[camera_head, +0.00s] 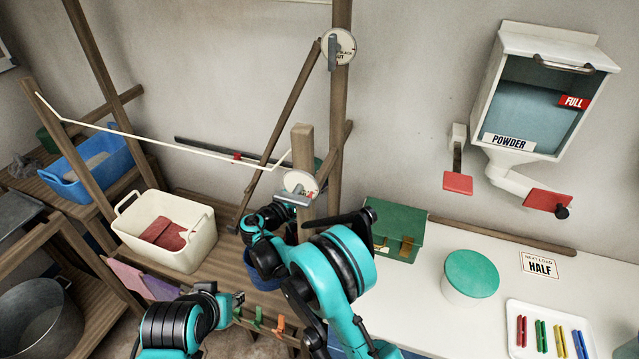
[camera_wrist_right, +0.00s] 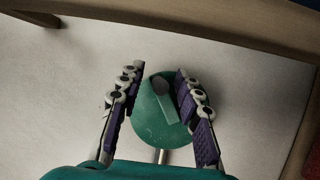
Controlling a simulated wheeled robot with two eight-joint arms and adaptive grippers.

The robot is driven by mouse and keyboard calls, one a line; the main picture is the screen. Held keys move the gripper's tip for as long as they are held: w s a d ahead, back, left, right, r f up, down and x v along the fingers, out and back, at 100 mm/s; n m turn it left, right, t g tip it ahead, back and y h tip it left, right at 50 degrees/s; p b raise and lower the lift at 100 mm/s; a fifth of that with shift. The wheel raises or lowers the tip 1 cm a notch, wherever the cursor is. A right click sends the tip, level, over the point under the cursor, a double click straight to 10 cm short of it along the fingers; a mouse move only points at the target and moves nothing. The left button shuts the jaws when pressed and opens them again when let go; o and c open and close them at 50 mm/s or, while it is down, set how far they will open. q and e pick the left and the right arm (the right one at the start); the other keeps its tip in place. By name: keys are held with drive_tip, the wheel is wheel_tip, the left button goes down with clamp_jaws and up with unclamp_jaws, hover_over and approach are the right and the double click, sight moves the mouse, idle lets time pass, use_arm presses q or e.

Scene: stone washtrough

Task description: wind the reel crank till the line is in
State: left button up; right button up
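A pale line (camera_head: 165,143) runs from the left wooden post to a bend by the short middle post (camera_head: 303,140), with a small red marker (camera_head: 237,156) on it. In the right wrist view, a round green part (camera_wrist_right: 160,118) carries a short green crank arm with a dark grey knob (camera_wrist_right: 158,85). My right gripper (camera_wrist_right: 160,85) is open, its purple-padded fingers on either side of the knob, with a gap visible on the left. In the head view my arm hides that spot. My left gripper (camera_head: 236,302) is low, in front of the wooden bench; its fingers are too small to read.
White dials with grey levers sit on the posts, one high (camera_head: 338,47) and one low (camera_head: 300,184). A cream basin (camera_head: 190,257) holds a red cloth. A green box (camera_head: 396,248) and a green-lidded tub (camera_head: 470,275) stand on the white counter, right of my right arm.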

drive_tip(key=shift+r, duration=0.1)
wheel_tip(320, 180, up, 10)
drive_tip(key=shift+f, duration=0.1)
idle(0.3)
